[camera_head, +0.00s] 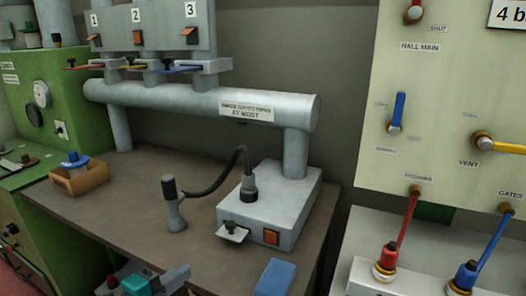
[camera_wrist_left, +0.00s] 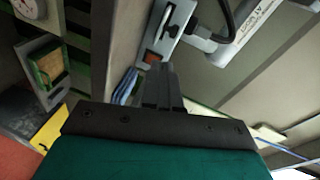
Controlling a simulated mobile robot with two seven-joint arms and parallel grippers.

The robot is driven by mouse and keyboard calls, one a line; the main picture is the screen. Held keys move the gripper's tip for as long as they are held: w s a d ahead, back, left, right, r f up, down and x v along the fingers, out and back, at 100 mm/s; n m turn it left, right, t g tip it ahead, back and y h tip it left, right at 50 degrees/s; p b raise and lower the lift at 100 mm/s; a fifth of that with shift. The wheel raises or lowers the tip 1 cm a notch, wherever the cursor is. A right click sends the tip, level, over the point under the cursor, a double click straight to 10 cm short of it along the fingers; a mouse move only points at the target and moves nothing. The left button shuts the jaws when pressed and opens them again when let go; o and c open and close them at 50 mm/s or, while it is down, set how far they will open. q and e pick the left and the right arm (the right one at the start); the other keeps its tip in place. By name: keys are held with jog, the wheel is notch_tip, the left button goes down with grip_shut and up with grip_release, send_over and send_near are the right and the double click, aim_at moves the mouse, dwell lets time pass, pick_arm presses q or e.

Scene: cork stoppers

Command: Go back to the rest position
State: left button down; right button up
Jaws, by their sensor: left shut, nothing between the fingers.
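My left gripper (camera_head: 150,281) is at the bottom edge of the head view, partly cut off, in front of the brown bench (camera_head: 120,215). In the left wrist view its dark fingers (camera_wrist_left: 160,85) are together and hold nothing, above the teal body. A blue block (camera_head: 275,278) lies to the right of the gripper at the bench's front; a blue thing, probably the same block, shows beside the fingers in the left wrist view (camera_wrist_left: 126,84). My right gripper is not in view.
A grey box (camera_head: 290,200) with a black cable and handpiece (camera_head: 174,207) stands on the bench below a grey pipe (camera_head: 190,103). An open tray (camera_head: 92,178) with a blue-topped item is at left. A lever panel (camera_head: 450,90) stands at right. The bench between tray and handpiece is clear.

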pick_arm(q)
jog(key=s+d+f+n+g+y, duration=0.3)
jog(key=s+f+n+y, duration=0.2)
jog(key=s+f+n, duration=1)
jog(key=s+n, duration=0.1)
jog(key=n, duration=0.2)
jog(key=shift+f, duration=0.35)
jog(key=shift+s, duration=0.1)
